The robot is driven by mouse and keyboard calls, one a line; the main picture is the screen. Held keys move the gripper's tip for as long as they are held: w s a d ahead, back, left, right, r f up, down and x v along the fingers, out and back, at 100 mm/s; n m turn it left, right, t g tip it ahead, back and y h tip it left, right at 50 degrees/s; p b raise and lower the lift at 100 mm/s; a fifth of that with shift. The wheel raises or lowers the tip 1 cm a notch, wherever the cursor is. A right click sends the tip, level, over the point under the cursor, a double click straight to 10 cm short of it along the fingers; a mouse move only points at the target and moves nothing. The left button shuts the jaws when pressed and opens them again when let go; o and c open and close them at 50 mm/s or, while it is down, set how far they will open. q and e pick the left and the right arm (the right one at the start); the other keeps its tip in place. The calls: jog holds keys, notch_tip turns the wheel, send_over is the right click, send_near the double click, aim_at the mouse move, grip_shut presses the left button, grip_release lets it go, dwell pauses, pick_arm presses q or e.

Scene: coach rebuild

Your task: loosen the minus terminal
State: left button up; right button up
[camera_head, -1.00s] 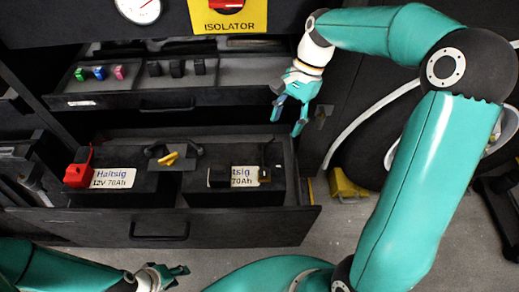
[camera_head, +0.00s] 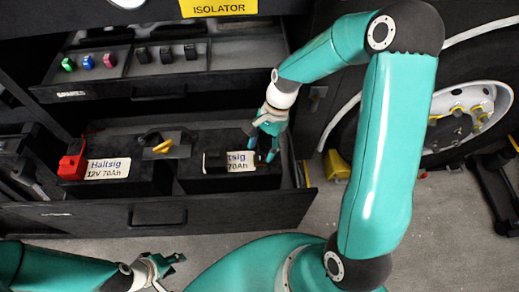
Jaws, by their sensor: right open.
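Two dark batteries sit side by side in the open lower drawer (camera_head: 95,218). The left battery (camera_head: 130,186) has a red terminal cover (camera_head: 72,167) at its left end. The right battery (camera_head: 215,184) has a black piece (camera_head: 214,160) on top and a label (camera_head: 240,161) partly covered. My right gripper (camera_head: 261,143) is open, pointing down over the right end of the right battery. Its fingers cover the terminal end there, and I cannot tell whether they touch it. My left gripper (camera_head: 172,262) is low at the front, away from the batteries; its jaw opening is unclear.
A yellow handle (camera_head: 163,146) on a dark mount stands between the batteries. The upper drawer (camera_head: 110,92) holds coloured and black small parts. A yellow chock (camera_head: 337,165) and a wheel (camera_head: 465,115) are at the right. The floor (camera_head: 320,213) before the drawer is clear.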

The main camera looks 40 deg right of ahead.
jog(key=shift+s+a+f, duration=0.1)
jog(key=shift+a+f, duration=0.1)
jog(key=shift+f, duration=0.4)
